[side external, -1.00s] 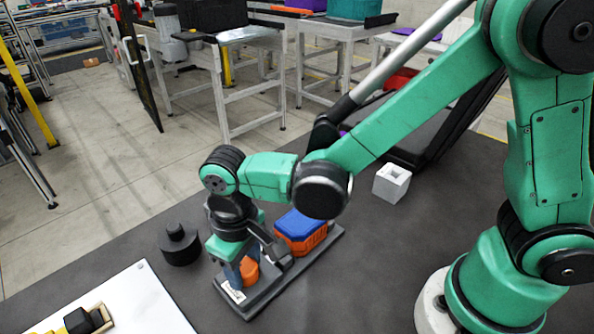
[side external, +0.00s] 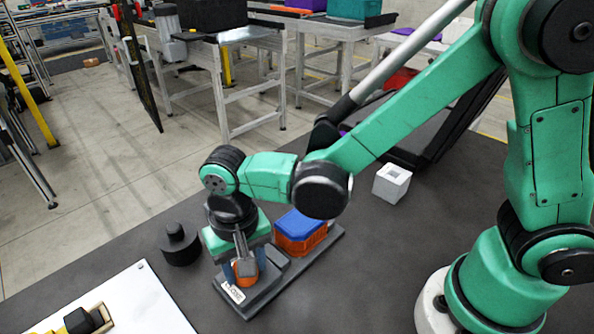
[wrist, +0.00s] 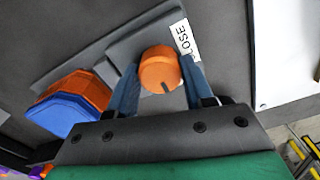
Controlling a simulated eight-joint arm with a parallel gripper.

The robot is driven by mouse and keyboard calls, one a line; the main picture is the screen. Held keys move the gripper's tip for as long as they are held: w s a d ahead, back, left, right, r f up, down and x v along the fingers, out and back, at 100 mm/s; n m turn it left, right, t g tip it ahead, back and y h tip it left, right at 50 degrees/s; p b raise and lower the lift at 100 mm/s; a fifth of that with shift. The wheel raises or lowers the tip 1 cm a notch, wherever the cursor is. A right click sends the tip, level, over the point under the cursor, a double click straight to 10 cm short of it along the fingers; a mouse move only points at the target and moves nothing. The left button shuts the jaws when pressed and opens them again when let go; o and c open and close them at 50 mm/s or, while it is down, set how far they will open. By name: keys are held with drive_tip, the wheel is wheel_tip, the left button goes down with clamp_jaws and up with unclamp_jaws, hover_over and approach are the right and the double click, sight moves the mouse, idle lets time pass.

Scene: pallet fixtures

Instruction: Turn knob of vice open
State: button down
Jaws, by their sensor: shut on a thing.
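The vice (side external: 262,297) is a grey plate lying on the dark table. Its round orange knob (side external: 243,281) is at the near left end, below my gripper (side external: 245,268). In the wrist view the knob (wrist: 160,66) sits between my gripper's blue fingers, which are shut on its sides. A dark notch shows on the knob's lower edge. A white label (wrist: 185,40) reading "LOSE", its start hidden, lies beside it. An orange workpiece with a blue top (side external: 300,230) sits at the vice's other end. My gripper partly hides the knob in the side view.
A black stepped cylinder (side external: 180,244) stands left of the vice. A white sheet (side external: 130,300) with a yellow and black part lies at the lower left. A white hollow cube (side external: 392,184) stands to the right.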

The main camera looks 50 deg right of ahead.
idle(0.3)
drive_tip(key=shift+c, duration=1.7)
unclamp_jaws()
drive_tip(key=shift+r, duration=2.85)
drive_tip(key=d+r+t, duration=0.1)
drive_tip(key=d, duration=0.2)
drive_tip(key=d+r+n+t, duration=0.1)
drive_tip(key=d, duration=0.2)
drive_tip(key=d+r+t+y, duration=0.1)
drive_tip(key=d, duration=0.2)
drive_tip(key=shift+w+r, duration=0.2)
drive_tip(key=shift+r, duration=0.15)
drive_tip(key=s+d+r+n+t+h, duration=0.1)
drive_tip(key=d+n+t, duration=0.1)
drive_tip(key=d+t, duration=0.2)
drive_tip(key=d, duration=0.3)
drive_tip(key=shift+s+d, duration=0.3)
drive_tip(key=shift+s, duration=0.05)
